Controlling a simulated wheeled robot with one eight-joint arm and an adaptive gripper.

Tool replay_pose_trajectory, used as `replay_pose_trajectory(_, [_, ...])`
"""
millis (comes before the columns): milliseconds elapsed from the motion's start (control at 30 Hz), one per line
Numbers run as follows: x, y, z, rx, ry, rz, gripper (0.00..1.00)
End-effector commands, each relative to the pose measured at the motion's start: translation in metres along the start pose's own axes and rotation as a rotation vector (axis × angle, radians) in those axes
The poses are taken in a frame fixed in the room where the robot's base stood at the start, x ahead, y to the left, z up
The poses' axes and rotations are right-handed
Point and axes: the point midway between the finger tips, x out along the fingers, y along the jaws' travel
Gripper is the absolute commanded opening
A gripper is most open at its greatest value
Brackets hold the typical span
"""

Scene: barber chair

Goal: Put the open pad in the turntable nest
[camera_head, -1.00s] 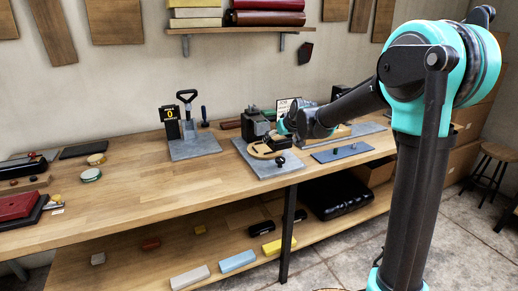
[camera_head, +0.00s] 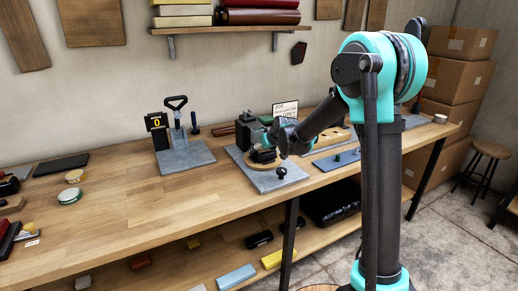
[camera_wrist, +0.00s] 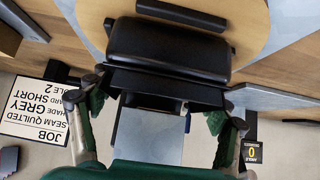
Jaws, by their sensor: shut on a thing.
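A black padded block, the pad (camera_wrist: 168,52), is held by my gripper (camera_wrist: 160,108) in the wrist view, with a finger at each side of its near end. It lies over the round pale wooden turntable (camera_wrist: 252,22). In the head view, the turntable (camera_head: 254,165) stands on a grey plate (camera_head: 272,181), and the dark pad (camera_head: 263,155) shows on or just above it. My gripper (camera_head: 271,146) is at its back right. The nest is hidden under the pad, and I cannot tell whether the pad is seated.
A job card (camera_head: 285,109) stands behind the turntable. A dark machine block (camera_head: 248,130) is close behind my gripper. A lever stand with a counter (camera_head: 184,152) is to the left, and a blue-grey plate (camera_head: 337,160) to the right.

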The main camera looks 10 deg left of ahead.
Motion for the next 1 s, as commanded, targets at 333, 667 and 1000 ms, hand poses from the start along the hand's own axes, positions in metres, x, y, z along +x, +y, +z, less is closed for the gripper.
replay_pose_trajectory(333, [0.0023, 0.0001, 0.0020, 0.000, 0.000, 0.000, 0.29])
replay_pose_trajectory(667, [0.0020, 0.0001, 0.0019, 0.000, 0.000, 0.000, 0.98])
replay_pose_trajectory(1000, [-0.0068, 0.0001, 0.0002, 0.000, 0.000, 0.000, 0.98])
